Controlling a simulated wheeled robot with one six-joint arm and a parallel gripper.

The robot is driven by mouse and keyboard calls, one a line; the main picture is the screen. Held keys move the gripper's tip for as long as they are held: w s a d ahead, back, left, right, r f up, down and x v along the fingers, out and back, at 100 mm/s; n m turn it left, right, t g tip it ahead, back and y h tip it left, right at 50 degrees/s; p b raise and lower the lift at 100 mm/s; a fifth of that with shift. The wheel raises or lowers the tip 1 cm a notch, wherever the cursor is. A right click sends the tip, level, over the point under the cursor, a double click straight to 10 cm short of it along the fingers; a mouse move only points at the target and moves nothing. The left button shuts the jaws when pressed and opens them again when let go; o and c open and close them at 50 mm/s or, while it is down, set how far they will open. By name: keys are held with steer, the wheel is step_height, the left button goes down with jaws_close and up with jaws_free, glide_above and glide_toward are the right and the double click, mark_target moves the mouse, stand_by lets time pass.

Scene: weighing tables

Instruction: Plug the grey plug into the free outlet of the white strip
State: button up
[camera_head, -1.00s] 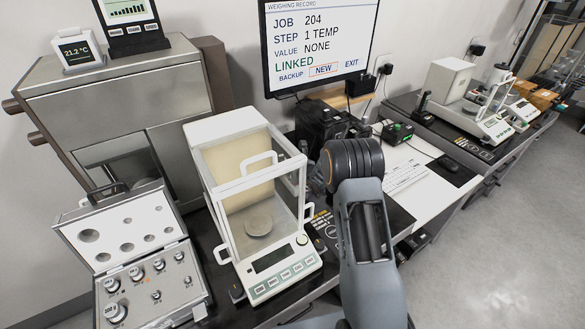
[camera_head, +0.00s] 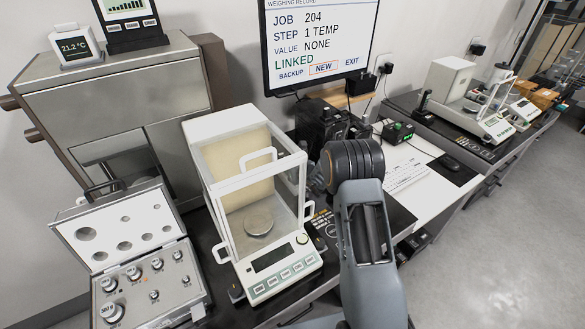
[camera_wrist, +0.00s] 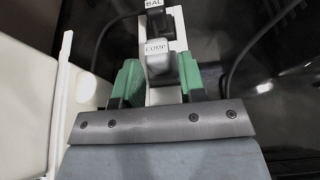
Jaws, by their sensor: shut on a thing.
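In the wrist view my gripper (camera_wrist: 158,80) has its green fingers on either side of the grey plug (camera_wrist: 160,64), labelled COMP, and is shut on it. The white strip (camera_wrist: 180,44) runs behind and beneath the plug. A black plug (camera_wrist: 172,20) sits at the strip's far end beside a BAL label. The grey plug overlaps the strip, and I cannot tell whether it is seated or just above it. The free outlet is hidden from view. In the head view my arm hides the fingers, the plug and the strip.
A glass-sided balance (camera_head: 258,215) stands left of my arm, close by. An open weight case (camera_head: 140,262) is farther left. A monitor (camera_head: 318,45) hangs behind. Dark cables (camera_wrist: 110,35) run beside the strip. A white block-like surface (camera_wrist: 25,100) fills the wrist view's left side.

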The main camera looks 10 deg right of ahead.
steer(key=shift+f+b, duration=0.45)
steer(key=shift+b, duration=0.05)
steer(key=o, duration=1)
steer(key=shift+s, duration=0.1)
